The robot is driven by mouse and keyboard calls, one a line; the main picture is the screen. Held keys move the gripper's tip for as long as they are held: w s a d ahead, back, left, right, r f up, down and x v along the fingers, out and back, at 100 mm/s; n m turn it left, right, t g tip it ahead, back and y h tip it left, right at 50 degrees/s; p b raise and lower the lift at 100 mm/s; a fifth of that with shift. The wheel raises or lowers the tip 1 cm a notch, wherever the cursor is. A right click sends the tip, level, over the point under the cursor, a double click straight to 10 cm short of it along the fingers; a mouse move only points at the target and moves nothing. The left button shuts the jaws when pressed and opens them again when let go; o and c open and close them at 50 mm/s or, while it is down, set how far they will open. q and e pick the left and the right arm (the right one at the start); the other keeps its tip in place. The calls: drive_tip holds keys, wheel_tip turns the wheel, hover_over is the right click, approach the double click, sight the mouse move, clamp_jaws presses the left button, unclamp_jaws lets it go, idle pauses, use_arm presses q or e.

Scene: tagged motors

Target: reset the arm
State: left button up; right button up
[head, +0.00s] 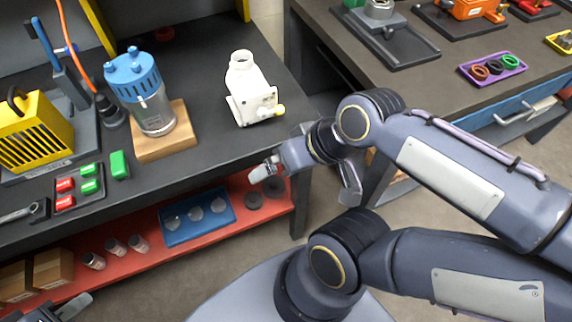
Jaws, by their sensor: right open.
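My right gripper (265,172) hangs at the front edge of the dark left bench, in front of the white motor (243,88) and apart from it. It is open, and I see nothing held in it. My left gripper (62,308) shows only in part at the bottom left corner; its jaws are not clear. A blue-topped silver motor (150,105) stands upright on a wooden block (165,145). A yellow ribbed motor (35,130) sits at the far left. Red and green tags (78,185) lie in a small tray, with a green block (119,165) beside it.
A red lower shelf (262,220) holds a blue tray (197,217), small jars (115,246) and boxes (52,268). A second bench at right carries a purple tray (493,69) of rings and an orange motor (468,8). Floor shows between the benches.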

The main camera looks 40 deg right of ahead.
drive_tip(key=shift+s+a+f, duration=0.25)
drive_tip(key=shift+s+f, duration=0.05)
drive_tip(key=shift+f, duration=0.05)
wheel_tip(320, 180, up, 7)
drive_tip(key=p, duration=0.7)
drive_tip(key=shift+r, duration=0.15)
